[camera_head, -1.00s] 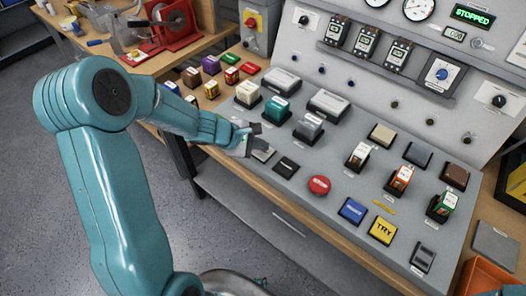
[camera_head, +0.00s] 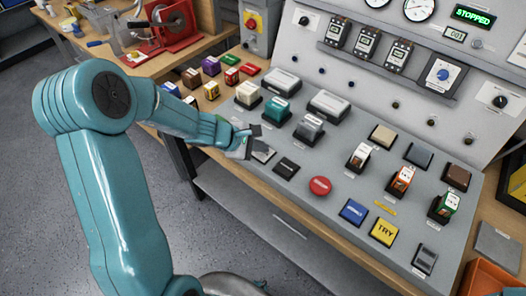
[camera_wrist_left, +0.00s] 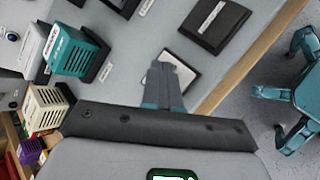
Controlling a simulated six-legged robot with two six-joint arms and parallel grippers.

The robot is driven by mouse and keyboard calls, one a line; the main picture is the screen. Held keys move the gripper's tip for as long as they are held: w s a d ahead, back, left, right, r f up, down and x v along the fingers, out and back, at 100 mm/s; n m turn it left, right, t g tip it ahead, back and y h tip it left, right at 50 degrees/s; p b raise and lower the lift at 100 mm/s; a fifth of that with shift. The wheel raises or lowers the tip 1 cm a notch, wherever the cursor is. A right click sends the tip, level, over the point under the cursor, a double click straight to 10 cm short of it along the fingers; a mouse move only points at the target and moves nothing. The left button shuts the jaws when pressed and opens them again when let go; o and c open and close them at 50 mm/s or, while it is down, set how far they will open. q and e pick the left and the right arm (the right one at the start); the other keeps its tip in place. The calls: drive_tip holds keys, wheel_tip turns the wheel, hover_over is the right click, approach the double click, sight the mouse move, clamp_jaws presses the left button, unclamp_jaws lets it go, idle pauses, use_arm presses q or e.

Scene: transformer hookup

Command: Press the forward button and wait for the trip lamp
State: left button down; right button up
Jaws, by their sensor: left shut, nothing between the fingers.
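My left gripper (camera_head: 246,143) is shut and empty, low over the near left edge of the grey sloping panel (camera_head: 340,170). In the left wrist view its closed fingers (camera_wrist_left: 168,72) overlap a pale square button (camera_wrist_left: 186,72); I cannot tell whether they touch it. That button (camera_head: 263,152) shows partly beside the fingers in the head view. A black square button (camera_head: 286,167) lies to its right, also in the wrist view (camera_wrist_left: 214,24). The forward label is not readable. Small dark lamp-like fittings (camera_head: 395,105) show on the upright panel; none looks lit. My right gripper is out of view.
A green display (camera_head: 472,16) reads STOPPED. A red round button (camera_head: 319,186), a blue button (camera_head: 353,211) and a yellow TRY button (camera_head: 384,231) lie to the right. Teal (camera_head: 275,111) and white (camera_head: 248,95) blocks stand behind the gripper. Floor is open at left.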

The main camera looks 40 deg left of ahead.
use_arm(q)
drive_tip(key=shift+f, duration=0.1)
idle(0.5)
drive_tip(key=shift+r+p, duration=0.55)
drive_tip(key=shift+r, duration=0.3)
